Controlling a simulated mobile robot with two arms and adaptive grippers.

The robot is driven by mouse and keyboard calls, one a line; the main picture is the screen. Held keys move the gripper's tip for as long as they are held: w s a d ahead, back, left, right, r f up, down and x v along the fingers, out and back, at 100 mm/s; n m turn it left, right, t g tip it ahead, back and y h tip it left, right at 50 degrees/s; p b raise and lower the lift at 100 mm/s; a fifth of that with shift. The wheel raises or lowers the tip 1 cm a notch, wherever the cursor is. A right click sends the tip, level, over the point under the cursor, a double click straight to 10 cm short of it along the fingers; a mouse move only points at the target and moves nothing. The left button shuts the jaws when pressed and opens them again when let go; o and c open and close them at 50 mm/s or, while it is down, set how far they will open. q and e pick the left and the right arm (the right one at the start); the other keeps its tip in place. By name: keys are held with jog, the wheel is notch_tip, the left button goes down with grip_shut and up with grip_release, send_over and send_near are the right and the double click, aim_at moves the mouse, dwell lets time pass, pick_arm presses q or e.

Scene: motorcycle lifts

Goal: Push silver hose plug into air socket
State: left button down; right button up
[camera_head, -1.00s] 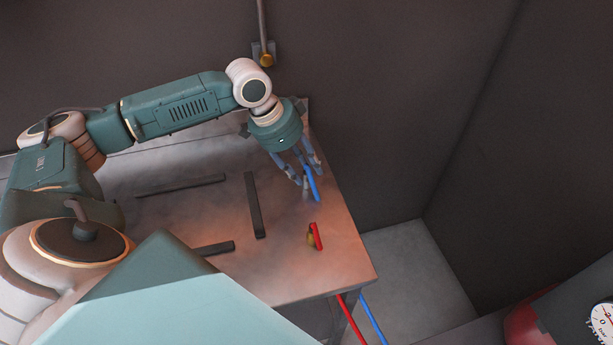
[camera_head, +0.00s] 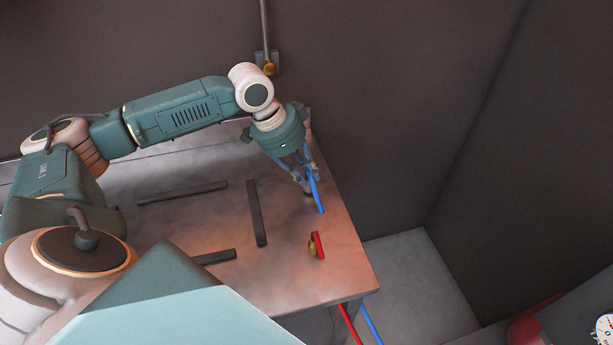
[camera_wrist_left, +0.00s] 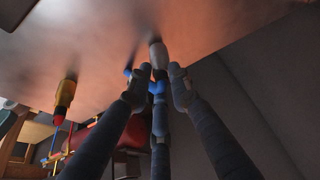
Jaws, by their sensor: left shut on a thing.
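My left gripper (camera_head: 310,182) is low over the right part of the metal bench, its fingers pointing down. It is shut on the blue hose piece (camera_head: 319,198), which also shows between the fingertips in the left wrist view (camera_wrist_left: 157,87). A silver cylindrical plug (camera_wrist_left: 157,55) shows just beyond the fingertips, close to the bench surface; whether it touches is unclear. A brass fitting with a red part (camera_head: 317,246) stands apart on the bench, nearer the front; it shows left in the wrist view (camera_wrist_left: 65,94). I cannot surely identify the air socket. My right gripper is not in view.
The metal bench (camera_head: 285,270) has several dark flat bars (camera_head: 257,212) lying left of the gripper. A pipe with a brass end (camera_head: 269,68) is on the wall behind. Red and blue hoses (camera_head: 371,322) hang below the bench's right edge.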

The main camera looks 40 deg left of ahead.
aim_at(306, 175)
pick_arm(q)
notch_tip(306, 175, up, 19)
dwell(0.4)
